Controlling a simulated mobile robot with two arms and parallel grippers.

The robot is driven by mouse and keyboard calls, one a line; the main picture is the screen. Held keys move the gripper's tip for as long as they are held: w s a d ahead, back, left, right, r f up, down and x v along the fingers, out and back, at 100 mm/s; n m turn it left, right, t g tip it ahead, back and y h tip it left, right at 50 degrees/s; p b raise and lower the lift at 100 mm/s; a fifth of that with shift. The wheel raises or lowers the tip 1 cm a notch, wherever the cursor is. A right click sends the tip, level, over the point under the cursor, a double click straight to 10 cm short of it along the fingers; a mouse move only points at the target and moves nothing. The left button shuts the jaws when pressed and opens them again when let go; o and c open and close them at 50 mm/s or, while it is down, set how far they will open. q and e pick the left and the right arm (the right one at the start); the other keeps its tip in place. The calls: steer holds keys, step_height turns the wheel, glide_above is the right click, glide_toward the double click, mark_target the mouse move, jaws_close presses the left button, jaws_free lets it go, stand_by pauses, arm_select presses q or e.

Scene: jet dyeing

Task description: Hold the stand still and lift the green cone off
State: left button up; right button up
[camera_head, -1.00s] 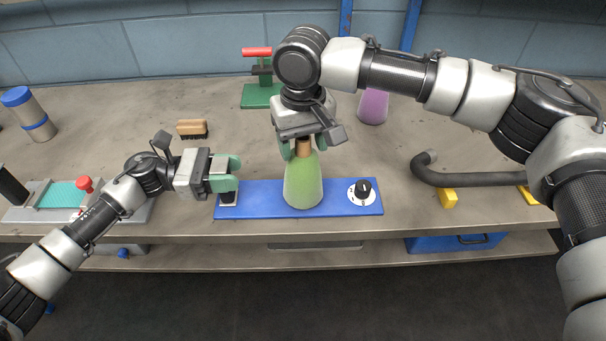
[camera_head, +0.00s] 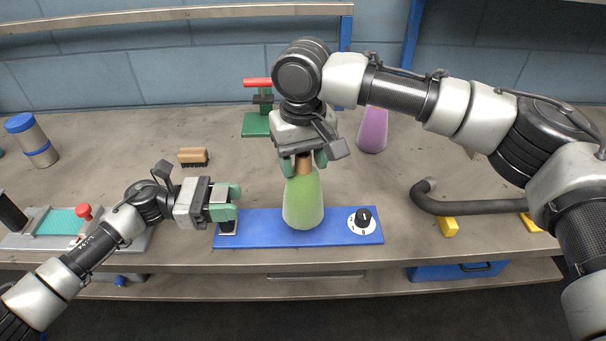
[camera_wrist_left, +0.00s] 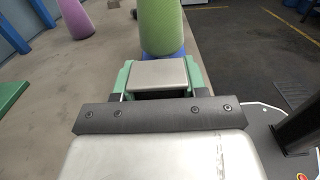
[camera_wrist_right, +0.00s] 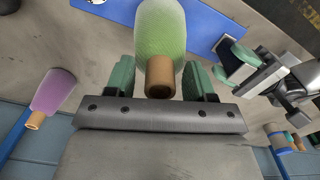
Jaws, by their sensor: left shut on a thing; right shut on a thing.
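The green cone (camera_head: 303,203) stands upright over the middle of the blue stand (camera_head: 262,228). My right gripper (camera_head: 303,162) comes down from above and is shut on the cone's brown top. That brown top (camera_wrist_right: 160,76) shows between the fingers in the right wrist view. My left gripper (camera_head: 228,203) is shut on the dark block (camera_head: 228,228) at the stand's left end; a grey top face (camera_wrist_left: 158,73) shows between its fingers in the left wrist view. I cannot tell whether there is a gap under the cone.
A black-and-white dial (camera_head: 362,220) sits at the stand's right end. A purple cone (camera_head: 373,130), a brush (camera_head: 193,157) and a green device with a red handle (camera_head: 256,124) stand behind. A bent grey pipe (camera_head: 470,206) lies to the right.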

step_height(320, 180, up, 7)
steer(key=shift+r, duration=0.1)
arm_select(q)
steer(key=o, duration=1)
